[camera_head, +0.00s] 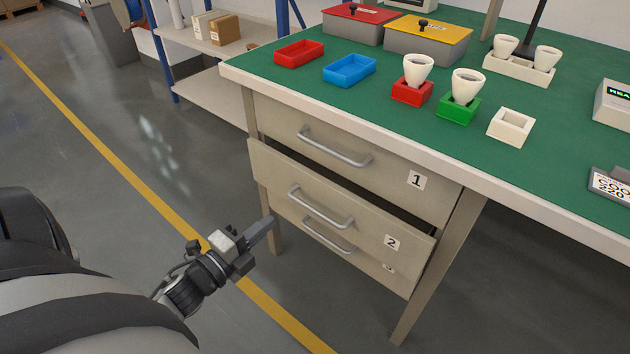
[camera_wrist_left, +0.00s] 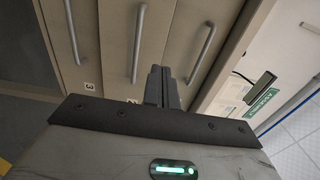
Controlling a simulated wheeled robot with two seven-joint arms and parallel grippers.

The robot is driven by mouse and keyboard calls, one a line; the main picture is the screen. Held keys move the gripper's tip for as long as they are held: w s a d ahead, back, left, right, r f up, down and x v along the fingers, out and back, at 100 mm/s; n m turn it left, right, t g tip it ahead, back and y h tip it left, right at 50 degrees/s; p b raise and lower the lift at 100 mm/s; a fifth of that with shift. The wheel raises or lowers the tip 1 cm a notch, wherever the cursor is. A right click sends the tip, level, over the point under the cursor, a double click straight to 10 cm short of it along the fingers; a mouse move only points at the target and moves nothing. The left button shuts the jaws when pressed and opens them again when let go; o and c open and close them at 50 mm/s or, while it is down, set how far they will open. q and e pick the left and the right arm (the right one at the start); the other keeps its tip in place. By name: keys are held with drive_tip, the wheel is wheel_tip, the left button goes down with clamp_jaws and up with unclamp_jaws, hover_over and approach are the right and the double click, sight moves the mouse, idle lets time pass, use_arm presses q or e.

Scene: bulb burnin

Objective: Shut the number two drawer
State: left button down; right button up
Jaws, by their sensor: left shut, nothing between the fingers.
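The number two drawer (camera_head: 365,232) is the middle drawer of the bench and stands pulled out, with a dark gap above its front. Its bar handle (camera_head: 320,208) runs across the front; it also shows in the left wrist view (camera_wrist_left: 138,45). My left gripper (camera_head: 268,226) is shut and empty. In the head view it is just left of the number two drawer's front, apart from the handle. In the left wrist view the shut fingers (camera_wrist_left: 161,85) appear between the middle handle and the drawer one handle. My right gripper is not in view.
Drawer one (camera_head: 350,150) above is closed; drawer three (camera_head: 345,255) below is mostly hidden. The green benchtop (camera_head: 330,105) holds red and blue trays, bulbs in red and green holders, and lidded boxes. Floor left of the bench is clear around my arm.

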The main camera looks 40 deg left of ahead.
sight(315, 183)
use_arm(q)
drive_tip(key=w, duration=0.4)
drive_tip(key=w+b, duration=0.1)
drive_tip(key=w, duration=0.3)
drive_tip(key=w+d, duration=0.1)
drive_tip(key=w, duration=0.3)
drive_tip(key=shift+b, duration=0.35)
drive_tip(key=shift+w+d, duration=0.1)
drive_tip(key=shift+w, duration=0.55)
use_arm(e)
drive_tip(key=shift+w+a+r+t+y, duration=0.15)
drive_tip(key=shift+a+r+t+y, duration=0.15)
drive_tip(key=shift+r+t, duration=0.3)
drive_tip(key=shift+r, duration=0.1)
